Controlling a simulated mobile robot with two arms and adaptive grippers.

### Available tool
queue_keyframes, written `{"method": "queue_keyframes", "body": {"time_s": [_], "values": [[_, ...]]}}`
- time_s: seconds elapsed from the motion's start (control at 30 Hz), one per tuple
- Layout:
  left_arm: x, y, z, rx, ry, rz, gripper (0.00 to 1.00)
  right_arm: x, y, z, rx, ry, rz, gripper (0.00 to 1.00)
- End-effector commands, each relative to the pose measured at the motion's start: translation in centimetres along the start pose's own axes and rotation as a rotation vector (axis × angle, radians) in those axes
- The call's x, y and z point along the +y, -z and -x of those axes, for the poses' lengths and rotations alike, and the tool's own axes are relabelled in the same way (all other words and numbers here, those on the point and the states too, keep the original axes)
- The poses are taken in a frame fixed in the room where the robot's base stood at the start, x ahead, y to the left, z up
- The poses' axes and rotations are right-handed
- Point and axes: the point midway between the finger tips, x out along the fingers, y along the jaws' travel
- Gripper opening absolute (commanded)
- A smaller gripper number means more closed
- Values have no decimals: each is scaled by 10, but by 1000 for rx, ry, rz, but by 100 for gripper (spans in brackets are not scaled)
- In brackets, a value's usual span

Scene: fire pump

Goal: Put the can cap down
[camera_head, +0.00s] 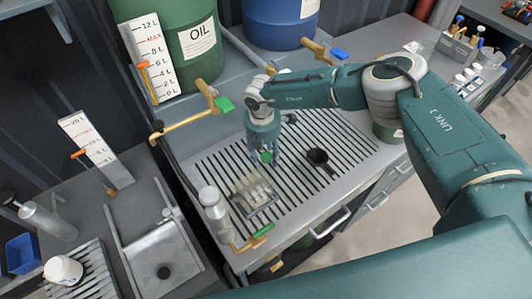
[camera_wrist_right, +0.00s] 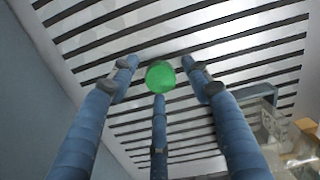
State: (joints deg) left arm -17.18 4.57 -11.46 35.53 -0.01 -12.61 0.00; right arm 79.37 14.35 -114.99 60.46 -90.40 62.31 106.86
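A small round green cap (camera_wrist_right: 160,76) shows between the three fingers of my right gripper (camera_wrist_right: 158,80) in the right wrist view. Gaps show between the cap and the left and right fingertips, so the fingers look spread around it rather than closed on it. Whether the lower finger touches the cap, I cannot tell. In the head view my right gripper (camera_head: 265,156) points down low over the slatted worktop (camera_head: 345,135), with a bit of green between its fingers. Whether the cap rests on the slats is unclear. My left gripper is out of view.
A clear box-shaped container (camera_head: 253,190) stands close in front of the gripper. A black cup-like item with a handle (camera_head: 318,157) lies to its right. A silver bottle (camera_head: 212,201) and a brass tap stand at the left edge. Green (camera_head: 195,50) and blue (camera_head: 282,22) drums stand behind.

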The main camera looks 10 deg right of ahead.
Motion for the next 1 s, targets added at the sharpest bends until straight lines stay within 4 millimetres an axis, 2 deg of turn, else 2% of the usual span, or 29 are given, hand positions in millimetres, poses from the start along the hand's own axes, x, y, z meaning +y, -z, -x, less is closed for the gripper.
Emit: {"method": "queue_keyframes", "body": {"time_s": [0.27,0.6,0.7,1.0], "values": [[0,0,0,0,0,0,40,1,0,7,0,-2,1,48],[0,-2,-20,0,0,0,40,1,0,61,0,-3,0,48],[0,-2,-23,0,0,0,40,0,0,72,0,-1,1,48],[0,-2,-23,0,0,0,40,0,0,79,1,0,0,48]]}}
